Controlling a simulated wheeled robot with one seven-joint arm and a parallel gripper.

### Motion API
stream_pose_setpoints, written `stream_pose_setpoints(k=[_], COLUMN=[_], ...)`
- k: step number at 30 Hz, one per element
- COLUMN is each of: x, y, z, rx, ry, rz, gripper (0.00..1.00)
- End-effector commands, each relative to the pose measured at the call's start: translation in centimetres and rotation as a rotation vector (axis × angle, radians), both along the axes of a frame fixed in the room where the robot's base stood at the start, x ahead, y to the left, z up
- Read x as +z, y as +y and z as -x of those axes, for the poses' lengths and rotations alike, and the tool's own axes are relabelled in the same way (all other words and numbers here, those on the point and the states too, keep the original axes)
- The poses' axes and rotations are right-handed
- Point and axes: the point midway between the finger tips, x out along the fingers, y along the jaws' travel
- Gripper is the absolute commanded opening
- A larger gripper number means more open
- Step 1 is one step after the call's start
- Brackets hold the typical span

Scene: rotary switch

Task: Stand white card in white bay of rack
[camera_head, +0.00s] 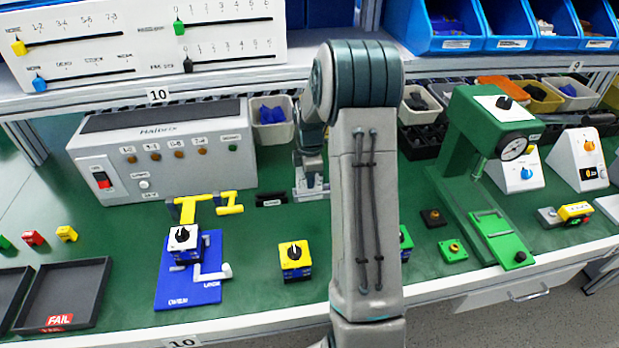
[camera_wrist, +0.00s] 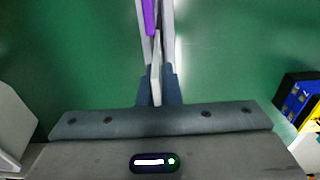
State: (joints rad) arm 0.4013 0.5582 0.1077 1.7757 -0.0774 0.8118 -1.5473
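In the wrist view the white card (camera_wrist: 156,78) shows as a thin, pale upright strip between the two dark blue fingers of my gripper (camera_wrist: 158,86). The fingers are close together on it. Just ahead, pale upright walls that look like the rack (camera_wrist: 168,30) run to the top edge, with a purple strip (camera_wrist: 149,16) by the left wall. The card's far end reaches between these walls; I cannot tell whether it touches the base. In the head view my gripper (camera_head: 311,178) is low over the bench by a pale rack (camera_head: 308,193), partly hidden by my arm.
A grey test box (camera_head: 165,150) stands to the left. A blue fixture (camera_head: 190,285) and a yellow switch block (camera_head: 295,260) lie in front on the green bench. A green press (camera_head: 465,150) stands right. A shelf (camera_head: 120,97) overhangs the back.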

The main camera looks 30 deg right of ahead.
Motion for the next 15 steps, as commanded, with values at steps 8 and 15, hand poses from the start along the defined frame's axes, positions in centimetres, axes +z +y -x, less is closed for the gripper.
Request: stream_pose_setpoints(k=[8, 15], x=[-0.8, -0.68], y=[0.0, 0.0], z=[0.01, 0.0], rx=[0.0, 0.0], ry=[0.001, 0.0], rz=[0.0, 0.0], gripper=[0.0, 0.29])
